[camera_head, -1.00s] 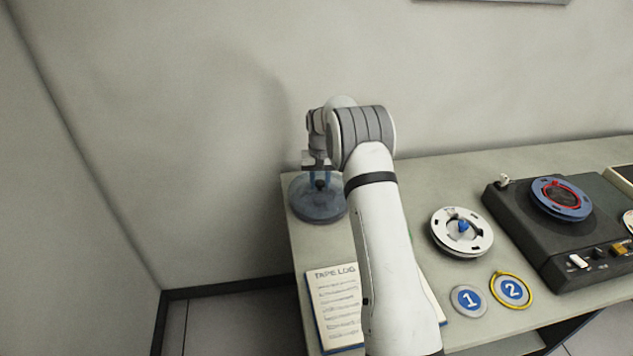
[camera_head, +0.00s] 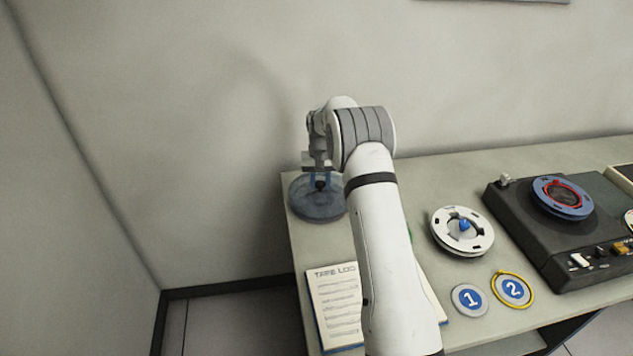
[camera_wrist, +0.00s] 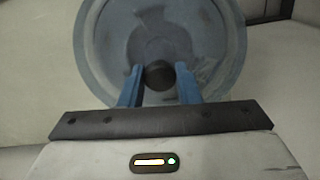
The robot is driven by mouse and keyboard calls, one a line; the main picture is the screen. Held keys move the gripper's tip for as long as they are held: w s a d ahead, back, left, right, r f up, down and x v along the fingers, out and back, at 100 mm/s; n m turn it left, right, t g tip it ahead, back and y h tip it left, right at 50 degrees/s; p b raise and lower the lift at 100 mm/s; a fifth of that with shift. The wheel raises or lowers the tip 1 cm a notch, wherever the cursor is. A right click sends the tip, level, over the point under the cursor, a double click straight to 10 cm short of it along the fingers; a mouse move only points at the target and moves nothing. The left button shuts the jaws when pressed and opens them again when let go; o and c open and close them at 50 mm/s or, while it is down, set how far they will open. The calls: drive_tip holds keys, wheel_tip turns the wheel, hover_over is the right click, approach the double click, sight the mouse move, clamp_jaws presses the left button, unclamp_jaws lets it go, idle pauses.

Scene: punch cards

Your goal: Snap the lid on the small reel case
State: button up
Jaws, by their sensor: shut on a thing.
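A round, see-through blue-grey lid (camera_head: 318,206) sits at the back left corner of the table, and it fills the upper part of the wrist view (camera_wrist: 215,45). My gripper (camera_head: 320,183) points down over its middle. In the wrist view, its two blue fingers (camera_wrist: 160,78) are shut on the dark knob (camera_wrist: 160,74) at the lid's centre. A case under the lid cannot be told apart from it, so I cannot tell whether the lid is seated.
A tape log (camera_head: 334,300) lies at the front left, partly behind my arm. A white reel (camera_head: 462,244), discs marked 1 (camera_head: 469,300) and 2 (camera_head: 513,290), and a tape machine (camera_head: 545,245) with a blue reel (camera_head: 562,197) stand to the right. A wall is close behind.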

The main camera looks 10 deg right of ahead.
sight(320, 183)
drive_tip(key=shift+f+b, duration=0.9)
drive_tip(key=shift+f, duration=0.5)
idle(0.5)
drive_tip(key=o, duration=0.9)
drive_tip(key=shift+c, duration=0.8)
drive_tip(key=shift+r, duration=0.1)
drive_tip(key=shift+r+p, duration=1.85)
drive_tip(key=shift+r, duration=1.65)
